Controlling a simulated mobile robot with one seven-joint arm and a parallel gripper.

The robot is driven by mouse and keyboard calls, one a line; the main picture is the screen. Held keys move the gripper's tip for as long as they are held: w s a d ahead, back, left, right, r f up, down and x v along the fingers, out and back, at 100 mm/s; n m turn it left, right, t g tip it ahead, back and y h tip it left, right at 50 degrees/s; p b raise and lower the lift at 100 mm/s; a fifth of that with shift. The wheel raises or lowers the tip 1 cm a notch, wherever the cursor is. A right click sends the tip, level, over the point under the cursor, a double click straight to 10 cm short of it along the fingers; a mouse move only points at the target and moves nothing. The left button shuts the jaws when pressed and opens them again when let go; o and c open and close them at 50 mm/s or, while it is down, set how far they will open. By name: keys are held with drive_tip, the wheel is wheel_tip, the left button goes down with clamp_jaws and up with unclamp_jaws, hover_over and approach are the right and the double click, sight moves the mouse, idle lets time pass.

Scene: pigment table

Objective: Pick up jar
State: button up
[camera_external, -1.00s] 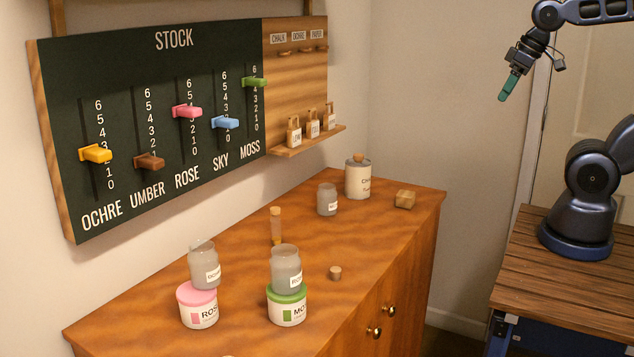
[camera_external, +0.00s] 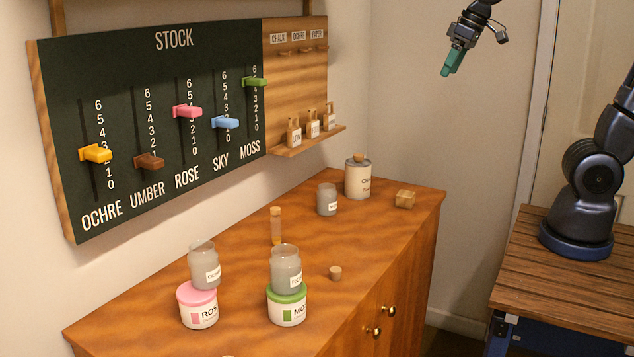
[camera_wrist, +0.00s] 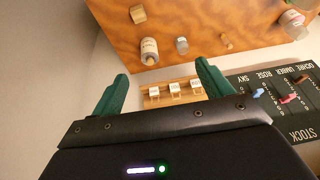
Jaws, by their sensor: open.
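Several jars stand on the wooden cabinet top (camera_external: 365,245); which one the task means I cannot tell. A grey jar (camera_external: 204,268) stands on a pink-lidded ROSE tub (camera_external: 198,308). Another grey jar (camera_external: 286,270) stands on a green-lidded tub (camera_external: 287,308). A smaller grey jar (camera_external: 327,199) stands farther back beside a cream corked jar (camera_external: 357,180). In the wrist view the small jar (camera_wrist: 182,45) and the corked jar (camera_wrist: 149,52) lie beyond the fingers. My gripper (camera_external: 452,66) is open and empty, high to the right of the cabinet; its green fingers (camera_wrist: 160,90) are apart.
A corked vial (camera_external: 276,226), a small cork (camera_external: 335,273) and a wooden block (camera_external: 405,200) are on the cabinet. The STOCK board (camera_external: 165,110) with sliders and a shelf (camera_external: 308,140) with small tags hang on the wall behind. The front right of the cabinet top is clear.

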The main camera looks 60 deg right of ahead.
drive_tip(key=w+a, duration=1.3)
drive_tip(key=w, duration=0.1)
drive_tip(key=n, duration=0.2)
hover_over(204, 266)
drive_tip(key=s+d, duration=0.2)
drive_tip(key=d, duration=0.1)
wheel_tip(204, 266, down, 24)
drive_tip(key=x, duration=1)
drive_tip(key=shift+w+a, duration=0.25)
drive_tip(key=shift+w, duration=0.05)
drive_tip(key=shift+r, duration=0.1)
drive_tip(key=c, duration=1.2)
